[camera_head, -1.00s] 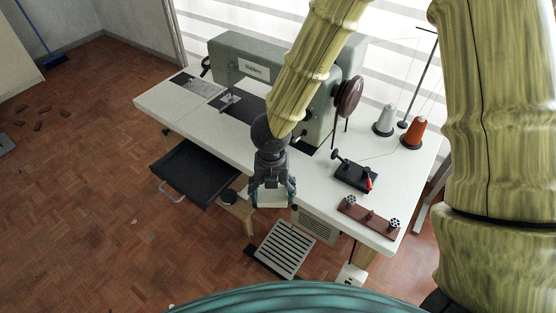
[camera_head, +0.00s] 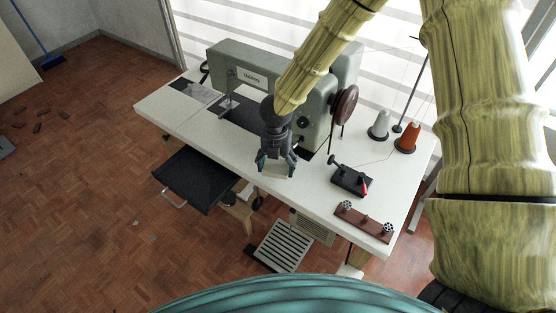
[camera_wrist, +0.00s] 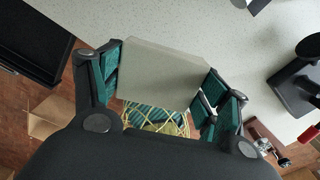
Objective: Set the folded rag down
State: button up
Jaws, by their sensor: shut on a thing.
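The folded rag is a flat pale grey-beige block, seen in the wrist view (camera_wrist: 160,72) between the green-padded fingers. In the head view the rag (camera_head: 273,171) shows small and pale at the fingertips. My gripper (camera_head: 275,166) is shut on it, and its fingers touch both sides of the rag in the wrist view (camera_wrist: 160,85). The gripper is over the front edge of the white sewing table (camera_head: 225,137). I cannot tell whether the rag touches the tabletop.
A grey-green sewing machine (camera_head: 295,90) stands behind my gripper. To the right are a black winder (camera_head: 350,178), a brown bobbin rack (camera_head: 363,222) and white (camera_head: 380,122) and orange (camera_head: 407,138) thread cones. An open black drawer (camera_head: 195,178) juts out at left. The front tabletop is largely clear.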

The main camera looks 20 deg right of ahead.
aim_at(278, 164)
jog(key=w, duration=0.1)
jog(key=w+d, duration=0.1)
jog(key=w, duration=0.1)
jog(key=shift+w+d+f+p, duration=0.1)
jog(key=shift+d+f+p, duration=0.15)
jog(key=shift+p, duration=0.15)
jog(key=shift+f+p, duration=0.7)
jog(key=shift+f, duration=1)
jog(key=shift+f, duration=0.1)
jog(key=o, duration=1.2)
notch_tip(278, 164, up, 12)
jog(key=shift+r+b, duration=0.1)
jog(key=shift+b, duration=1.05)
